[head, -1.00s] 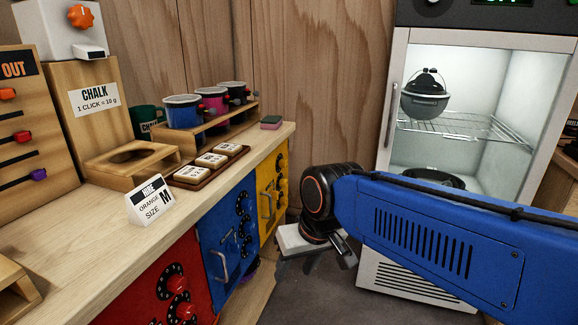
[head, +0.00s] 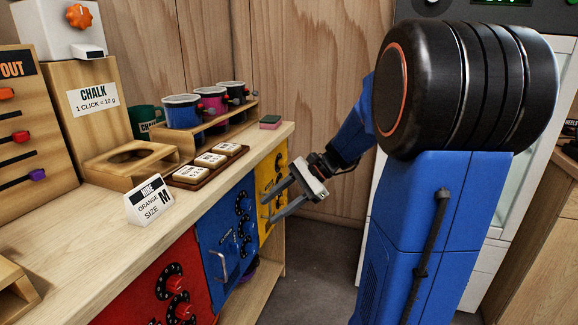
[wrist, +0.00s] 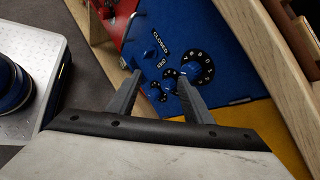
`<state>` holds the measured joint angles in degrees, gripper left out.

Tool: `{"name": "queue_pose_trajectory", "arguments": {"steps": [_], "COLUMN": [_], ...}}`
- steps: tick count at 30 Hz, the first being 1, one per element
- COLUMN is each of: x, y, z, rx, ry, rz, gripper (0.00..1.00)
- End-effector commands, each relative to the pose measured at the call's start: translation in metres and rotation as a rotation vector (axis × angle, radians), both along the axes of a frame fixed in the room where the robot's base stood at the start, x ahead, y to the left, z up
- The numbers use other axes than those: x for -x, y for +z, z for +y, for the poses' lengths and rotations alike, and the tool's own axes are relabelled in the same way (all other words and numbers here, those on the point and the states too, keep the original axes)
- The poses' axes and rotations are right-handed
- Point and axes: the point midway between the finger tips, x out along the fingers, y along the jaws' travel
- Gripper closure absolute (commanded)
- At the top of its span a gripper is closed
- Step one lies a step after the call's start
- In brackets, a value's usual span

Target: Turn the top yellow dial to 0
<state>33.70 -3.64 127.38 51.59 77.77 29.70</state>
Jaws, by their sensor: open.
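The yellow door (head: 266,178) is at the far end of the cabinet front in the head view. Its top dial (head: 280,162) is small there and its reading is not legible. My gripper (head: 282,191) is open and empty in front of the yellow door and hides part of it and its lower dials. In the wrist view my gripper (wrist: 160,73) shows two spread fingers over the blue door (wrist: 225,70), with a large blue dial (wrist: 192,72) near the right fingertip. Only a bare strip of the yellow door (wrist: 292,125) shows there, without its dials.
The blue door (head: 222,236) and red door (head: 160,288) stand left of the yellow one. The wooden counter (head: 105,215) above holds pots (head: 182,110), a tile tray (head: 208,165) and a sign (head: 150,200). Floor right of the cabinet is clear.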

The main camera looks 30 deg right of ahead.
Motion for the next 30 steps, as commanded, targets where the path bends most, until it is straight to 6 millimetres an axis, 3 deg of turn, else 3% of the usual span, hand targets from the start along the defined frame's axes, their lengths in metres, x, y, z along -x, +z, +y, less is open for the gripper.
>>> {"name": "queue_pose_trajectory", "arguments": {"steps": [6,12,21,25,30], "x": [-0.049,-0.083,-0.104,-0.104,-0.107], "y": [0.0,-0.002,-0.014,-0.018,-0.019], "z": [-0.068,-0.145,-0.267,-0.297,-0.306], "rx": [-0.252,-0.486,-0.8,-0.872,-0.9], "ry": [-0.224,-0.414,-0.64,-0.686,-0.702], "rz": [0.067,0.1,0.1,0.093,0.089], "gripper": [0.54,0.54,0.54,0.54,0.54]}}
